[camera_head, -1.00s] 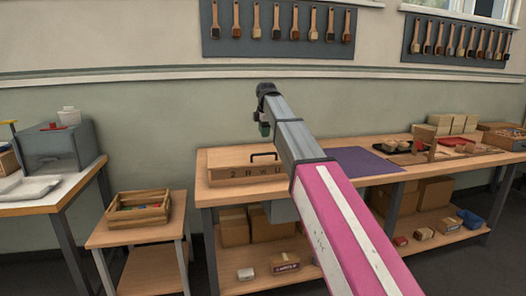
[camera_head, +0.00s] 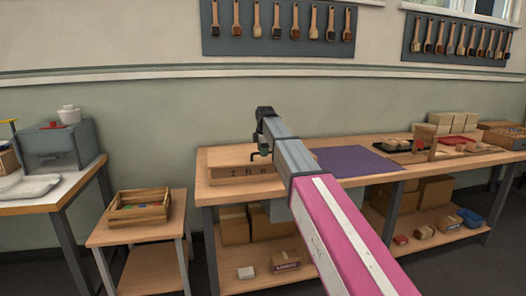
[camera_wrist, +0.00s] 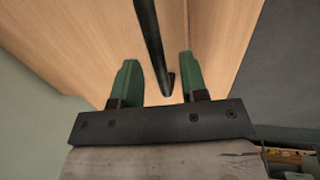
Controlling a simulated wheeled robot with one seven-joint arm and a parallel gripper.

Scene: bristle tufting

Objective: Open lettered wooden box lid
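The lettered wooden box (camera_head: 228,165) stands on the left end of the long workbench, its lid down as far as I can see. Dark characters show on its front face, partly hidden by my arm. In the wrist view the pale wooden lid (camera_wrist: 80,40) fills the upper part, with a black bar handle (camera_wrist: 150,40) on it. My gripper (camera_wrist: 157,75) is open, with its two green fingers on either side of the handle's near end. In the head view my gripper (camera_head: 264,152) is over the box. I cannot tell whether the fingers touch the handle.
A purple mat (camera_head: 355,162) lies to the right of the box on the bench. A small side table holds a wooden crate (camera_head: 138,207) at the left. Brushes hang on a grey wall board (camera_head: 225,45) above. Cartons sit on the bench's lower shelf.

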